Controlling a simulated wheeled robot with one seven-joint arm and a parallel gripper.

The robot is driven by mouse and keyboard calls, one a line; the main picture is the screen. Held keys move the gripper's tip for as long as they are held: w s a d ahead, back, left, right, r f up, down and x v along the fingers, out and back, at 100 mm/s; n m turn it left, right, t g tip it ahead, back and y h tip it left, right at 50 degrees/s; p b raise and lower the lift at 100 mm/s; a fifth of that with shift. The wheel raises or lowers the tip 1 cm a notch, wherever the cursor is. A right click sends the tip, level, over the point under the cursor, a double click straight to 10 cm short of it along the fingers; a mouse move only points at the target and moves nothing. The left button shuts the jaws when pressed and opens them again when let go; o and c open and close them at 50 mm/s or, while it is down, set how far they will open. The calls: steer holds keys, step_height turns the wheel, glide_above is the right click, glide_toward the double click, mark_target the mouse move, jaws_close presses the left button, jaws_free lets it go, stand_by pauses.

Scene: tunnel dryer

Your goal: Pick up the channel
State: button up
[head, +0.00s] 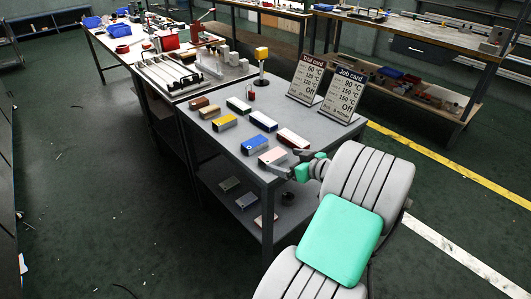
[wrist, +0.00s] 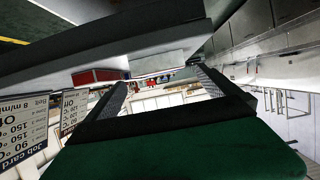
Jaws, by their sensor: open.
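I cannot tell which piece is the channel. Several small box-like pieces lie on the grey table: a yellow one (head: 225,122), a green one (head: 238,105), two blue ones (head: 255,145), a red and white one (head: 292,138) and a pink one (head: 272,157). My gripper (head: 283,163) is at the table's near right corner, close to the pink piece.
A Trial card (head: 307,78) and a Job card (head: 344,94) stand at the table's right. A yellow-topped stand (head: 262,62) is behind the pieces. A crowded bench (head: 165,75) adjoins at the back left. The floor at left is mostly clear.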

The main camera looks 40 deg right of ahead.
mark_target(274, 156)
steer(key=x, duration=0.7)
steer(key=shift+w+d, duration=0.1)
steer(key=shift+w, duration=0.2)
steer(key=shift+c, duration=0.4)
steer(key=shift+r, duration=0.1)
steer(key=c, duration=1.3)
steer(key=shift+o, duration=0.2)
